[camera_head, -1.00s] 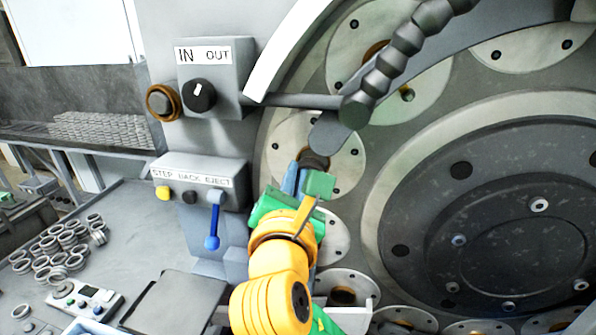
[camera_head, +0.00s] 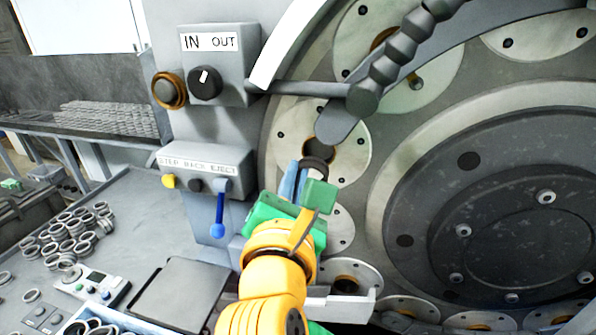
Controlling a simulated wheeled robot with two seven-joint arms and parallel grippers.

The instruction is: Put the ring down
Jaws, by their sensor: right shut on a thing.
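My right gripper (camera_head: 308,176), with a yellow wrist and a green body, is in front of the grinder's large wheel. Its fingers are shut on a ring (camera_head: 315,164), which shows as a dark and grey piece between them and is mostly hidden. The ring is just below and in front of the dark hole (camera_head: 322,149) of a round, light plate on the wheel, and looks clear of the hole. My left gripper is not in view.
A panel with a blue lever (camera_head: 219,216) and an IN/OUT switch box (camera_head: 213,65) stand left of the wheel. Loose rings (camera_head: 72,236) lie on the grey table (camera_head: 150,216). A dark flat plate (camera_head: 178,292) and a gauge (camera_head: 92,285) are at the front. A jointed hose (camera_head: 400,57) hangs above.

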